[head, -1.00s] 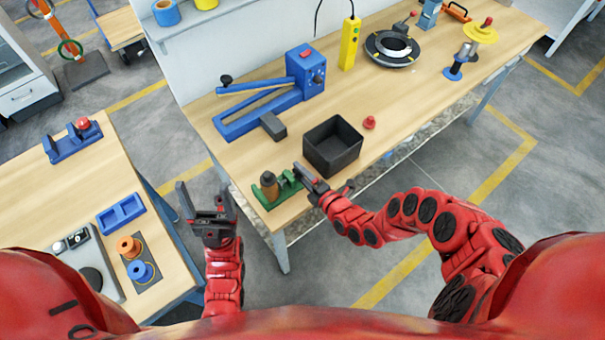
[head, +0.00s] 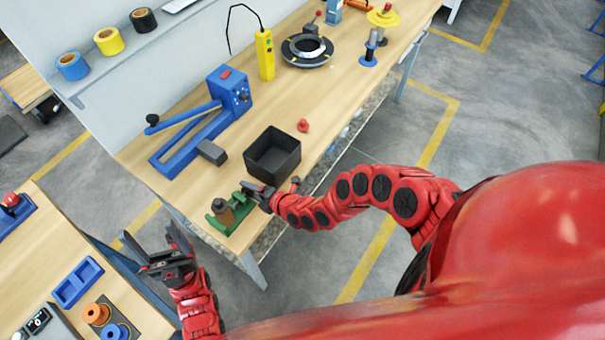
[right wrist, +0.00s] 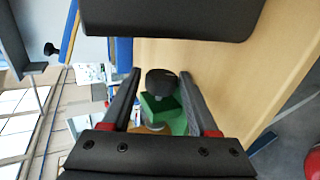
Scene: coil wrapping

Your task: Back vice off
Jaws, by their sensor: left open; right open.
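The small green vice (head: 238,207) stands at the near left corner of the long bench. A brown cylinder with a dark top (head: 222,213) stands upright at it. My right gripper (head: 259,194) is at the vice's right end, open. In the right wrist view a round black knob (right wrist: 161,83) lies between the open fingers, with the green vice body (right wrist: 168,115) behind it. I see no finger closed on the knob; contact cannot be told. My left gripper (head: 148,247) is open and empty, over the gap between the two benches.
A black open bin (head: 273,153) stands right beside the vice, close to my right gripper. A red knobbed piece (head: 303,125) lies beyond it. A blue lever device (head: 205,120) stands behind. The left bench (head: 55,250) holds a blue tray (head: 78,282) and spools.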

